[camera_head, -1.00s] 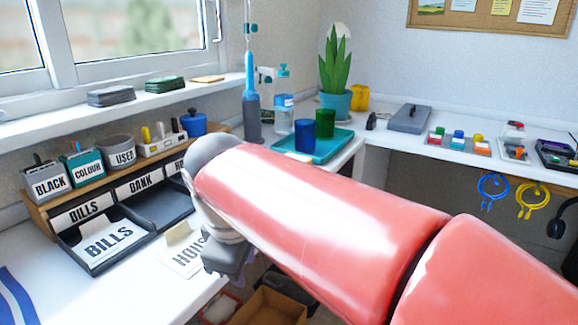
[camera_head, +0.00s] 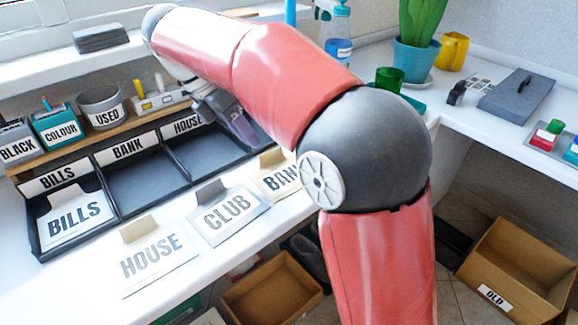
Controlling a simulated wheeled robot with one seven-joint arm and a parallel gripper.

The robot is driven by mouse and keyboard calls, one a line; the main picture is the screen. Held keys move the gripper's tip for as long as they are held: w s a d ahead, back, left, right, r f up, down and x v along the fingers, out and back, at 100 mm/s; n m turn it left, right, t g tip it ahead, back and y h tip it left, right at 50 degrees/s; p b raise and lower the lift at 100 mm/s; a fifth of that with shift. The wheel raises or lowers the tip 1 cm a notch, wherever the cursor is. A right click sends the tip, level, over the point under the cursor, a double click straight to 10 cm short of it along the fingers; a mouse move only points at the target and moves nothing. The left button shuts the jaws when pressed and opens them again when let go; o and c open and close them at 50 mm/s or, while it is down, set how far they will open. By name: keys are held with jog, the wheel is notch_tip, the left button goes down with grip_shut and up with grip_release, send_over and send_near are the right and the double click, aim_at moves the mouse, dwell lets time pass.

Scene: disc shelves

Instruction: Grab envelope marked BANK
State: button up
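The envelope marked BANK (camera_head: 272,182) lies on the white desk, right of the CLUB envelope. It is cream with a tan flap, and my arm hides its right part, so only "BAN" shows. My gripper (camera_head: 238,124) is above the HOUSE compartment of the black tray, left of and farther back than the BANK envelope. My arm partly covers it, and I cannot see whether its fingers are apart. I see nothing clearly held.
The CLUB envelope (camera_head: 228,214) and HOUSE envelope (camera_head: 158,255) lie beside it. The black tray (camera_head: 112,208) has a BILLS envelope (camera_head: 73,218) in its left compartment; its BANK compartment is empty. Cardboard boxes (camera_head: 520,265) stand on the floor below.

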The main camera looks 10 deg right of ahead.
aim_at(262, 155)
jog(key=shift+x, duration=2.8)
jog(key=shift+w, duration=0.1)
grip_shut()
